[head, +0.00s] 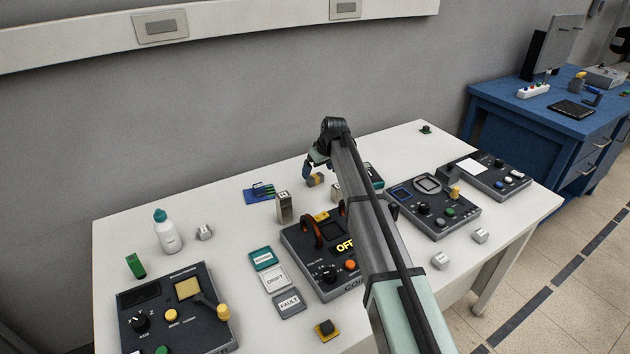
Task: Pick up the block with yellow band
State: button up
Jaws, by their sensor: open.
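A small grey block with a yellow band (315,180) lies on the white table (240,221) towards its back edge, near the middle. My gripper (308,171) is open and low at the block, with a dark blue finger showing just left of it. My arm reaches in from the front and partly hides the gripper, so I cannot tell whether the other finger is beside the block or whether anything touches it.
The control box with orange coils (312,262) is in front. A white bottle (168,235) and another control box (172,308) stand left. More control boxes (435,205) are right.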

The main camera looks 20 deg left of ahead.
aim_at(316, 176)
jog(key=x, duration=0.5)
jog(key=shift+r, duration=0.1)
jog(key=c, duration=1.1)
jog(key=shift+c, duration=0.2)
